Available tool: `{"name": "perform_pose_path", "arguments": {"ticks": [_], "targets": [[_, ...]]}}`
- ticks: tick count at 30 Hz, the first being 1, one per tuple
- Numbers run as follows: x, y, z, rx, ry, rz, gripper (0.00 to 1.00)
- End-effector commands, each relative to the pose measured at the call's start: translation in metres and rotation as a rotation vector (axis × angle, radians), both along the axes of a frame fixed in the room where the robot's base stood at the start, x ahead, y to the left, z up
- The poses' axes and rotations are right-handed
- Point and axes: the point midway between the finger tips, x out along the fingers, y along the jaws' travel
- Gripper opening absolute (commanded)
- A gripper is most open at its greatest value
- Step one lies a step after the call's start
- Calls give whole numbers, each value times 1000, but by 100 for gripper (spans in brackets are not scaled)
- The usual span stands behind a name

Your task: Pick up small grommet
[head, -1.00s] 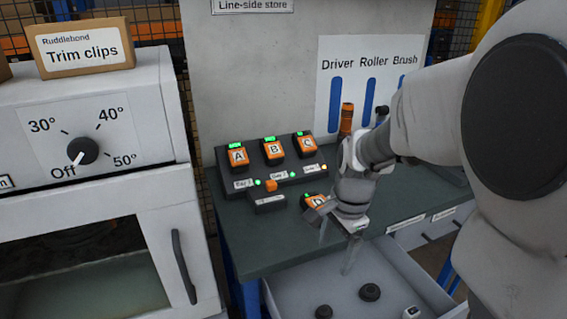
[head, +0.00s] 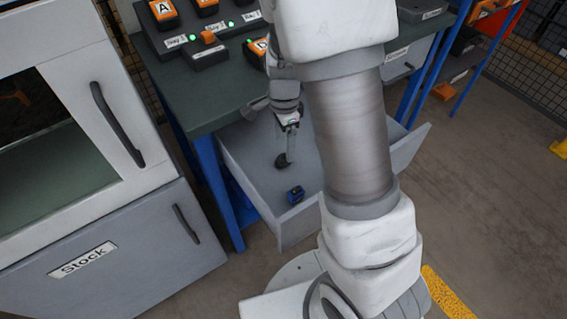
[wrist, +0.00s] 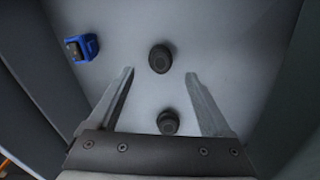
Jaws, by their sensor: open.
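Two dark round grommets lie on the drawer floor in the wrist view. One grommet (wrist: 160,58) sits just beyond the fingertips, roughly on the midline between them. The other grommet (wrist: 168,121) lies closer to the palm, between the lines of the fingers. They look nearly the same size here, so I cannot tell which is the small one. In the head view one dark grommet (head: 282,161) shows beside the fingers; the other is not distinguishable. My gripper (wrist: 159,75) is open and empty, pointing down into the drawer. It also shows in the head view (head: 289,158).
A blue block-like item (wrist: 80,48) lies left of the grommets, near the drawer's side. The open grey drawer (head: 250,160) has raised walls around my gripper. The green bench top (head: 195,95) stands above it, and a grey cabinet (head: 130,240) stands left.

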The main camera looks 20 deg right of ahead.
Motion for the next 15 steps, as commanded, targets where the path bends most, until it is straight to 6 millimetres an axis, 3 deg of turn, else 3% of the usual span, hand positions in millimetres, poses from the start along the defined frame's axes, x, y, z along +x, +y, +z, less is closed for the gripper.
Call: {"name": "perform_pose_path", "arguments": {"ticks": [8, 15], "targets": [[0, 0, -17, 0, 1, 0, 83], [0, 2, -53, 0, 2, -1, 83]]}}
